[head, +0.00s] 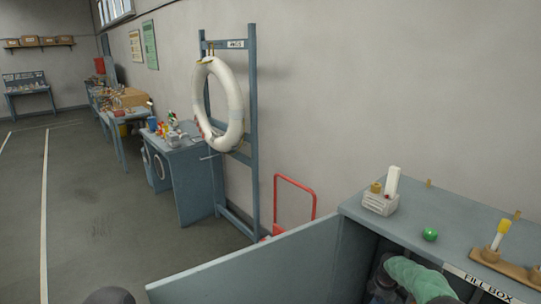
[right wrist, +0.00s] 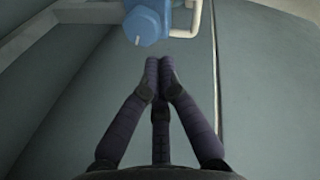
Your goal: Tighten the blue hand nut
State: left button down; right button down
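The blue hand nut (right wrist: 146,27) shows at the top of the right wrist view, a rounded blue body with a pale pin sticking out. My right gripper (right wrist: 160,62) has its dark fingers drawn together at the tips with nothing visible between them. The tips are just below the nut in the picture; I cannot tell whether they touch it. In the head view, my right gripper (head: 380,284) is partly visible as a dark shape in the opening of the fill box. The nut is not visible there. My left gripper is not in view.
The fill box (head: 365,210) has an open grey door (head: 260,270) on its left. A pale bent handle (right wrist: 190,20) is right of the nut. Floor at left is clear.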

jog(key=s+b+x, duration=0.1)
jog(key=b+x, duration=0.2)
jog(key=x, duration=0.3)
jog(key=shift+s+a+f+b, duration=0.15)
jog(key=shift+a+f+b, duration=0.15)
jog(key=shift+f, duration=0.3)
jog(key=shift+d+r, duration=0.15)
jog(key=shift+d, duration=0.1)
dwell(0.5)
